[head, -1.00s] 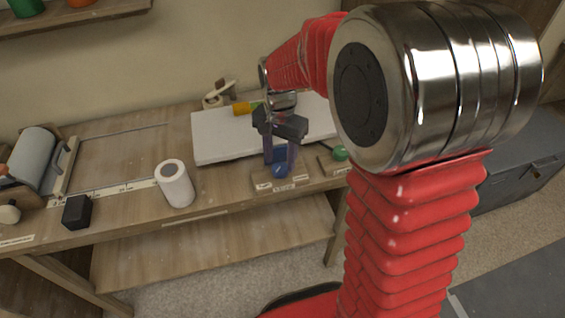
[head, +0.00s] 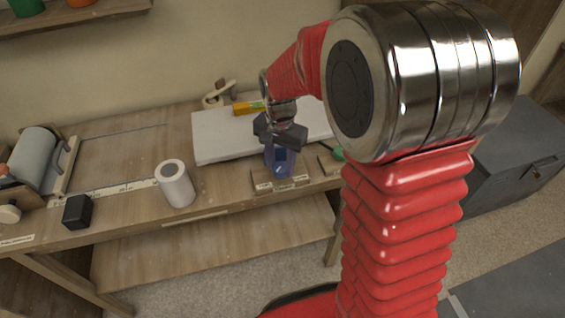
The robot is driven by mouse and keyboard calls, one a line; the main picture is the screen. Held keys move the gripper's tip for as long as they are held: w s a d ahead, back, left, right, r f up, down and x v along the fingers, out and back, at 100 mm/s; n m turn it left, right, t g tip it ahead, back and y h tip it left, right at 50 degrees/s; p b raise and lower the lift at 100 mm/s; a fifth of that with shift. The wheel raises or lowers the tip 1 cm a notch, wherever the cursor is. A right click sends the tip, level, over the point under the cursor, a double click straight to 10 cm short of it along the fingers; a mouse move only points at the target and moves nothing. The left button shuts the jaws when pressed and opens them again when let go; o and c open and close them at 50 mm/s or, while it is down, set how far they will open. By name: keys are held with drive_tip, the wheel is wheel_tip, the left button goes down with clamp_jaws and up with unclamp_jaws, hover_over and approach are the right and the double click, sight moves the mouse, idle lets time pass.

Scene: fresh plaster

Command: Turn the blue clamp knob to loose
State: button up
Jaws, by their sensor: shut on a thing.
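The blue clamp knob (head: 280,168) sits on a small labelled wooden block (head: 262,186) at the front edge of the bench. The fingers and dark gripper body hide part of the knob. The labels on the block are too small to read here.
A green knob (head: 338,153) is close on the right, partly hidden by my arm. A white roll (head: 175,184) and a black block (head: 77,211) stand left.

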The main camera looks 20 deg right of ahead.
drive_tip(key=shift+d, duration=0.15)
drive_tip(key=shift+n, duration=0.4)
drive_tip(key=n, duration=0.3)
drive_tip(key=shift+a, duration=0.2)
drive_tip(key=n, duration=0.3)
drive_tip(key=shift+s+n, duration=0.1)
drive_tip(key=shift+n, duration=0.3)
drive_tip(key=n, duration=1)
drive_tip(key=shift+f, duration=0.1)
drive_tip(key=shift+d+n, duration=0.1)
drive_tip(key=shift+n, duration=0.2)
